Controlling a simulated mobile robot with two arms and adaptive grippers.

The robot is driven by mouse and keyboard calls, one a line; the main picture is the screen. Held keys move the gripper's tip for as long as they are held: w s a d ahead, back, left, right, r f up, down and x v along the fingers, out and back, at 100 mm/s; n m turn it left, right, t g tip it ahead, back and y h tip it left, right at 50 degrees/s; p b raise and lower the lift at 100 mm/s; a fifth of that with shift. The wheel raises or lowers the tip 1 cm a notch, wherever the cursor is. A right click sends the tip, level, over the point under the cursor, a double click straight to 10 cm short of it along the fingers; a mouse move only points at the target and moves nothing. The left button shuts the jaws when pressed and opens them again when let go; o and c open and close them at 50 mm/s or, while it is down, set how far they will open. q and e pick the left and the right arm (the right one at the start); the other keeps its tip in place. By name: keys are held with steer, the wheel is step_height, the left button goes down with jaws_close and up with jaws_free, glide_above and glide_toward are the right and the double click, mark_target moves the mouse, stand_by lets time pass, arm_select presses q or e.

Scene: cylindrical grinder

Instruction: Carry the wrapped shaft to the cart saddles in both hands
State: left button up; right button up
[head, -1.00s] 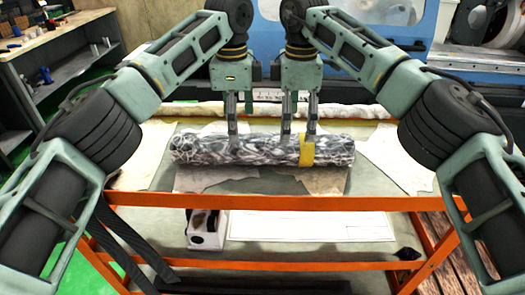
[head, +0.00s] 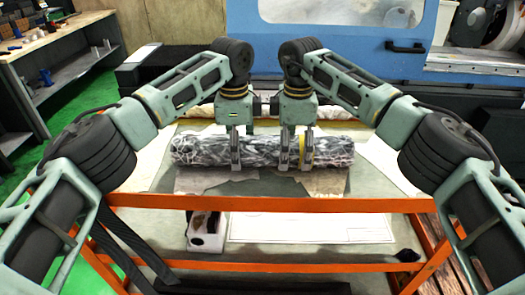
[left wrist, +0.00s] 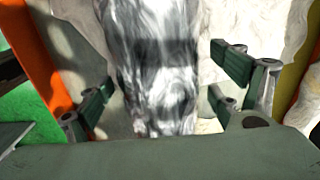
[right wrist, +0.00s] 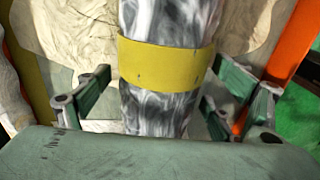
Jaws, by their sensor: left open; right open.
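The wrapped shaft (head: 262,150), in a mottled grey-white wrapping, lies crosswise on the orange-railed stand in the head view. A yellow band (right wrist: 165,65) circles it towards the right. My left gripper (head: 235,160) is open, its fingers down around the shaft left of the middle. In the left wrist view the shaft (left wrist: 150,75) runs between the fingers, with gaps on both sides. My right gripper (head: 294,160) is open around the shaft by the yellow band. In the right wrist view the shaft passes between its fingers. I cannot make out the cart saddles.
Orange rails (head: 250,204) run along the stand's front. Pale cloths (head: 325,182) lie under the shaft. A small white box (head: 206,232) is on the lower shelf. A blue machine (head: 350,35) stands behind; a workbench (head: 60,40) is at the far left.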

arm_select(q)
steer(key=shift+c, duration=0.2)
arm_select(e)
steer(key=shift+c, duration=0.2)
arm_select(q)
steer(key=c, duration=2.1)
arm_select(e)
steer(key=c, duration=2.1)
arm_select(q)
steer(key=shift+r, duration=0.25)
steer(key=shift+c, duration=0.2)
arm_select(e)
steer(key=shift+w+a+r, duration=0.1)
steer(key=shift+r, duration=0.2)
steer(key=shift+c, duration=0.2)
arm_select(q)
steer(key=shift+w, duration=0.2)
arm_select(e)
steer(key=shift+w, duration=0.15)
